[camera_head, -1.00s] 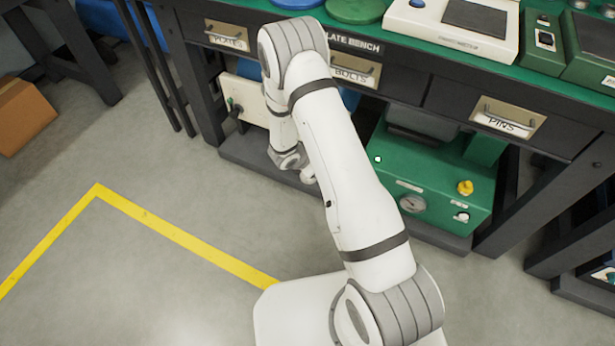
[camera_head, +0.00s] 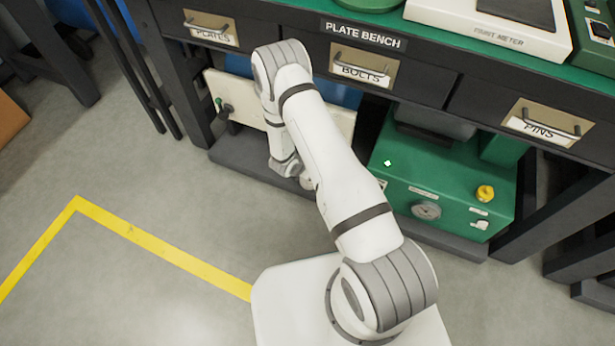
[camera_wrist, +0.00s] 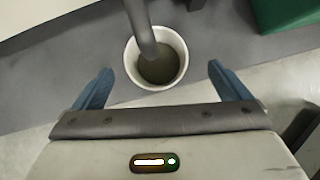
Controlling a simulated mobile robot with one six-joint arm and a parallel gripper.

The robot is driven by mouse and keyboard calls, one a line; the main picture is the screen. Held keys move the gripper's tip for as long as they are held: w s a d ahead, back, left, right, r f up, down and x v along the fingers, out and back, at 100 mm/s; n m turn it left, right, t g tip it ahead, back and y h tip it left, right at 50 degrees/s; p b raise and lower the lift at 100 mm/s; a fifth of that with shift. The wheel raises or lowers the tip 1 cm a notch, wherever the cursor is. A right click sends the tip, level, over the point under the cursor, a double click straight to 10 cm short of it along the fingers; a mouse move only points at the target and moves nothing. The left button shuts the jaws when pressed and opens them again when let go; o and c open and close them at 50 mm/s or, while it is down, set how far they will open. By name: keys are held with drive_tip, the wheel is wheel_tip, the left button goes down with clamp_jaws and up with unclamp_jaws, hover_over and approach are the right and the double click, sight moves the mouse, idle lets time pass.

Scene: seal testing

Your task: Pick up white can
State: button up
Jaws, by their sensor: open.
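The white can (camera_wrist: 132,72) is open-topped with a dark inside, seen from above in the wrist view. It stands on a grey surface, and a grey rod or pipe overlaps its mouth from above. My gripper (camera_wrist: 160,70) is open, with its blue fingers apart on the left and right sides of the can. In the head view my wrist hangs low before the bench's lower shelf. I cannot clearly make out the can there.
The plate bench (camera_head: 363,35) has drawers marked plates, bolts and pins above my wrist. A green machine (camera_head: 440,190) with a gauge and yellow knob sits on the lower shelf (camera_head: 235,158) to the right. A pale panel (camera_head: 245,100) stands behind my wrist.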

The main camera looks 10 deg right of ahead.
drive_tip(key=x, duration=0.1)
drive_tip(key=b+x, duration=0.1)
drive_tip(key=x, duration=0.1)
drive_tip(key=b+x, duration=0.1)
drive_tip(key=shift+w+a+f, duration=0.1)
drive_tip(key=shift+w+f, duration=0.1)
drive_tip(key=shift+f, duration=0.2)
drive_tip(key=shift+r, duration=0.1)
drive_tip(key=shift+c, duration=0.4)
drive_tip(key=c, duration=1.3)
drive_tip(key=shift+r, duration=0.1)
